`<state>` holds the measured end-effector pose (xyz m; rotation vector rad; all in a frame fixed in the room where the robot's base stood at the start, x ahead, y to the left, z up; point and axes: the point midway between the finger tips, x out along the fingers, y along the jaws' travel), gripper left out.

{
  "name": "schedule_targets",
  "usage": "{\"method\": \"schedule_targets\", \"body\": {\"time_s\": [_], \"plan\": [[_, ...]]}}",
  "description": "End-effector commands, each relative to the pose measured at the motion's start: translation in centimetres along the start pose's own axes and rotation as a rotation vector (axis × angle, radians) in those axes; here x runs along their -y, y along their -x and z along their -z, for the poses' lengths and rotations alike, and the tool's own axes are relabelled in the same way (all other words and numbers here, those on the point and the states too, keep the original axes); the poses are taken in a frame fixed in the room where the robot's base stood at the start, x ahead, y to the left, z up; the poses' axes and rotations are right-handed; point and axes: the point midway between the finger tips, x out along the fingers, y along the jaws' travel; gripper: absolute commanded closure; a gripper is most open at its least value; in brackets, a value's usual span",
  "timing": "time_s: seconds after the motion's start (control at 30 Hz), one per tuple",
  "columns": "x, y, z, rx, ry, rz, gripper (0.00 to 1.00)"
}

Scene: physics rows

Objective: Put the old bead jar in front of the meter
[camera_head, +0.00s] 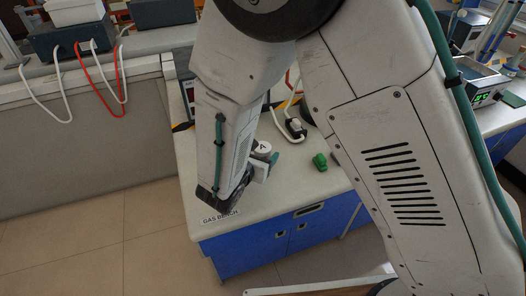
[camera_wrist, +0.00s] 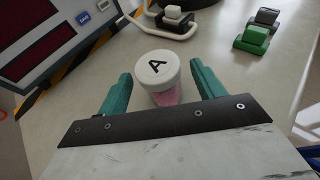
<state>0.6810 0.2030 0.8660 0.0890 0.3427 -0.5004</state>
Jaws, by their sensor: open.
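A jar (camera_wrist: 157,70) with a white lid marked "A" and a pinkish body stands on the bench, between the two teal fingers of my gripper (camera_wrist: 160,76). The fingers are open, with a gap on each side of the lid. The lower part of the jar is mostly hidden by its lid. In the head view the jar's white lid (camera_head: 262,147) shows beside my gripper (camera_head: 268,163) near the bench's front. The meter (camera_wrist: 52,45), a grey case with dark red display windows, stands at the left of the wrist view. In the head view my arm hides most of it.
A green object (camera_head: 320,161) lies right of the jar; the wrist view shows it as a green block (camera_wrist: 252,39) with a dark block (camera_wrist: 265,17) behind. A white plug-like piece (camera_wrist: 174,13) with a white cable lies behind the jar.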

Motion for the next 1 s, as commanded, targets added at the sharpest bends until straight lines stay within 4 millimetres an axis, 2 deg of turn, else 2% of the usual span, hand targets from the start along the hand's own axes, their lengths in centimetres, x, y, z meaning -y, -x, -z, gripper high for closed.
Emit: {"method": "schedule_targets", "body": {"time_s": [0.1,0.3,0.5,0.83,0.93,1.0], "plan": [[-0.1,2.8,0.0,0.001,0.000,-0.007,0.32],[-0.1,7.0,0.0,0.000,0.000,-0.005,0.32],[0.0,9.6,0.0,0.001,-0.001,-0.002,0.32],[0.2,10.2,-0.3,-0.002,-0.011,0.009,0.32],[1.6,9.4,-2.1,-0.015,-0.082,0.071,0.32],[3.7,8.4,-4.4,-0.035,-0.180,0.157,0.32]]}}
